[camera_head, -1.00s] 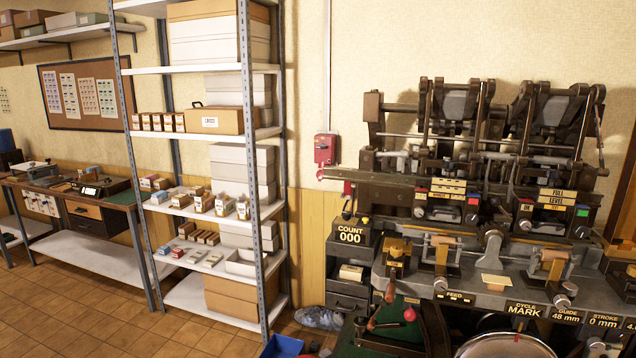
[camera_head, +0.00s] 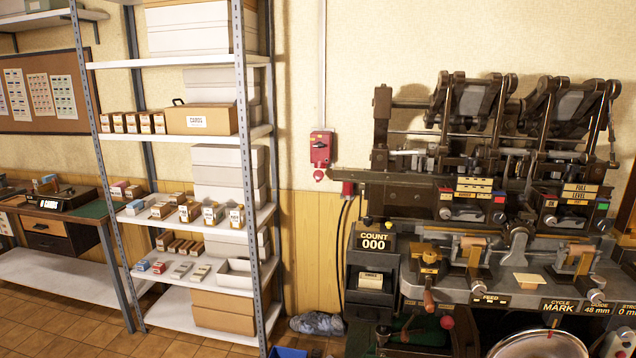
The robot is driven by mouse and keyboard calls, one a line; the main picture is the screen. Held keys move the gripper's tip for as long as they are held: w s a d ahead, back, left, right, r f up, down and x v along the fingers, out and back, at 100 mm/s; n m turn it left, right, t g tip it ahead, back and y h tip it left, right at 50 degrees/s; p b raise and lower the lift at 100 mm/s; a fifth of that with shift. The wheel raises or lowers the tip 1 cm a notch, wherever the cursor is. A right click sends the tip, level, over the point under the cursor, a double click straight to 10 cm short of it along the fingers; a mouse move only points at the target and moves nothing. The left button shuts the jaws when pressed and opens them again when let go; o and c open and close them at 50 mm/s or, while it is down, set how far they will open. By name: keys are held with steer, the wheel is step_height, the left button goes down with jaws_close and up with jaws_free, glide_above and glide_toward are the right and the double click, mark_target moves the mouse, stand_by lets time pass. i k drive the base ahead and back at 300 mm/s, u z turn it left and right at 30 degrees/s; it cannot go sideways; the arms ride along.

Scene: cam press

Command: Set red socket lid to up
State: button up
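The red socket (camera_head: 321,148) is a small red box on the wall, between the shelf rack and the machine. A dark knob or switch shows on its front. A smaller red round part (camera_head: 319,174) juts out at its lower end. The socket is too small in the picture to tell how its lid stands. A grey conduit runs up the wall above it. My gripper is not in view.
A metal shelf rack (camera_head: 260,190) with boxes stands left of the socket. The dark press machine (camera_head: 420,190) fills the right side, with a "COUNT 000" unit (camera_head: 374,241) at its near left. A grey cloth (camera_head: 317,323) lies on the floor beneath the socket.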

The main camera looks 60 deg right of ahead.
mark_target(318, 174)
steer(key=z, duration=0.2)
steer(key=i, duration=0.75)
steer(key=z, duration=1.05)
steer(key=i, duration=0.85)
steer(key=z, duration=0.55)
steer(key=k, duration=0.9)
steer(key=z, duration=0.1)
steer(key=i, duration=0.25)
steer(key=z, duration=0.05)
